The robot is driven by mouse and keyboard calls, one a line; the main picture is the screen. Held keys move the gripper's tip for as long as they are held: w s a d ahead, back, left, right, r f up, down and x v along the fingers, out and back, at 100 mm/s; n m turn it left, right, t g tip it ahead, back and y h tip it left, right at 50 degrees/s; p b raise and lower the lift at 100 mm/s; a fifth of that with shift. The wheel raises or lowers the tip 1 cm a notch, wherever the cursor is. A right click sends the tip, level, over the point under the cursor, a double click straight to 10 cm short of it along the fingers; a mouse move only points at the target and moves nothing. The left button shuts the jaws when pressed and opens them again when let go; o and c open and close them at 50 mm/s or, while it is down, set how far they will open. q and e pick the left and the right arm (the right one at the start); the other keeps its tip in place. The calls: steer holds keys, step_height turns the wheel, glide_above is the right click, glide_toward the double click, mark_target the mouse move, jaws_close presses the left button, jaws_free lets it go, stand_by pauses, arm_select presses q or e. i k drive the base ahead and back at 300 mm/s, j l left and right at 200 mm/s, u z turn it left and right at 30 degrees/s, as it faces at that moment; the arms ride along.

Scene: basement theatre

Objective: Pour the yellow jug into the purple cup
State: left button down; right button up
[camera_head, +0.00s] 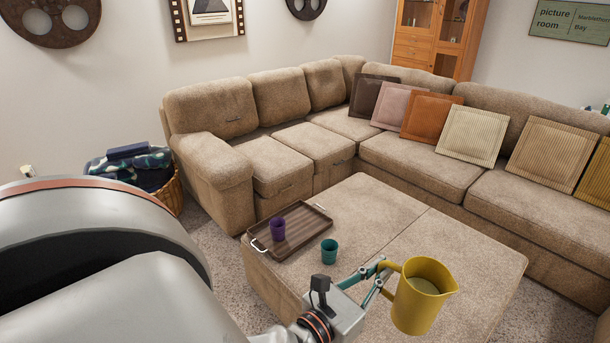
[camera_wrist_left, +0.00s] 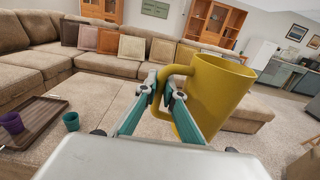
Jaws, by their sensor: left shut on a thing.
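The yellow jug (camera_head: 418,300) is held upright by its handle, above the near right part of the ottoman. It also shows large in the left wrist view (camera_wrist_left: 215,95). My left gripper (camera_head: 383,272) is shut on the jug's handle; its fingers show in the left wrist view (camera_wrist_left: 162,92). The jug's spout points right, away from the cups. The purple cup (camera_head: 278,229) stands upright on a brown tray (camera_head: 305,232), left of the jug. It shows partly at the left edge of the wrist view (camera_wrist_left: 12,122). My right gripper is not in view.
A teal cup (camera_head: 329,251) stands on the ottoman (camera_head: 375,215) just right of the tray, between the purple cup and the jug. The ottoman's far part is clear. A sectional sofa (camera_head: 272,160) with several cushions wraps behind it. A wicker basket (camera_head: 170,192) stands left.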

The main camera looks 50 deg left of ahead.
mark_target(277, 224)
steer(key=j+z, duration=0.3)
steer(key=z, duration=0.2)
steer(key=k+j+z, duration=0.1)
steer(key=j, duration=0.15)
steer(key=k+j+z, duration=0.25)
steer(key=j, duration=0.3)
steer(key=k+j, duration=0.15)
steer(key=j, duration=0.2)
steer(key=k+j+z, duration=0.15)
steer(key=j, duration=0.2)
steer(key=k+j, duration=0.15)
steer(key=j, duration=0.25)
steer(key=k+j, duration=0.25)
steer(key=j, duration=0.2)
steer(key=k+j+z, duration=0.1)
steer(key=j, duration=0.35)
steer(key=k+j, duration=0.35)
steer(key=j+z, duration=0.05)
steer(key=j, duration=0.1)
